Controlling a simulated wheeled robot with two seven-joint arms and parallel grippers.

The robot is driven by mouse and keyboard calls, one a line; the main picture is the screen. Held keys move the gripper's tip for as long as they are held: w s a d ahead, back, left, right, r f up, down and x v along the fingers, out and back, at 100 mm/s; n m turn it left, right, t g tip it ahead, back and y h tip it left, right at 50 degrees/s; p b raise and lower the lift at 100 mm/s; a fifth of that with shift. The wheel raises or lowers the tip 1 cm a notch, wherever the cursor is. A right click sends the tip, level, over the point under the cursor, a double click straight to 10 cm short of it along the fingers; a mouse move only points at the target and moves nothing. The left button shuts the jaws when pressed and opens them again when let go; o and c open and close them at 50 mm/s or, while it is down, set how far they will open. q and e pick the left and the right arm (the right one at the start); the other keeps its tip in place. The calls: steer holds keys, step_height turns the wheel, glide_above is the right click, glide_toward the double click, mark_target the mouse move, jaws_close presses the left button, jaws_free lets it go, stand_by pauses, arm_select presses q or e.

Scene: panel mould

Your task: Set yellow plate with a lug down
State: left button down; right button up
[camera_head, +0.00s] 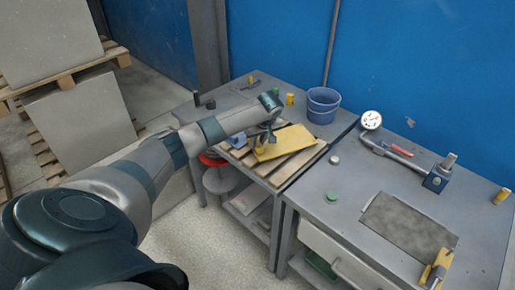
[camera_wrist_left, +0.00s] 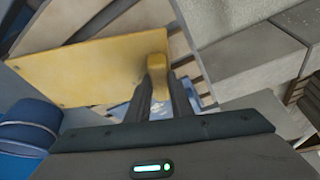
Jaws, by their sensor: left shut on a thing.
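The yellow plate (camera_head: 288,142) is over the slatted wooden pallet (camera_head: 311,157) on the left grey table. I cannot tell whether it touches the slats. In the left wrist view the plate (camera_wrist_left: 85,70) fills the upper left, with its raised lug (camera_wrist_left: 157,64) at its right end. My left gripper (camera_head: 264,139) is at the plate's left end. Its fingers (camera_wrist_left: 162,92) are shut on the lug. My right gripper is in neither view.
A blue bucket (camera_head: 322,105) stands behind the pallet, with small yellow pieces (camera_head: 289,99) nearby. On the right table are a dial gauge (camera_head: 371,120), a clamp-like tool (camera_head: 405,160), a dark flat plate (camera_head: 408,224) and a green knob (camera_head: 332,197).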

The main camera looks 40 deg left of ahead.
arm_select(q)
step_height(320, 180, down, 3)
steer(key=shift+r+p, duration=0.1)
steer(key=shift+p, duration=0.5)
steer(key=shift+f, duration=0.3)
steer(key=c, duration=1.6)
jaws_free()
steer(key=shift+f, duration=0.15)
steer(key=shift+o, duration=0.2)
steer(key=shift+r, duration=0.2)
steer(key=b+v, duration=0.3)
steer(key=v, duration=0.9)
steer(key=shift+b, duration=0.4)
steer(key=shift+s+d+f, duration=0.1)
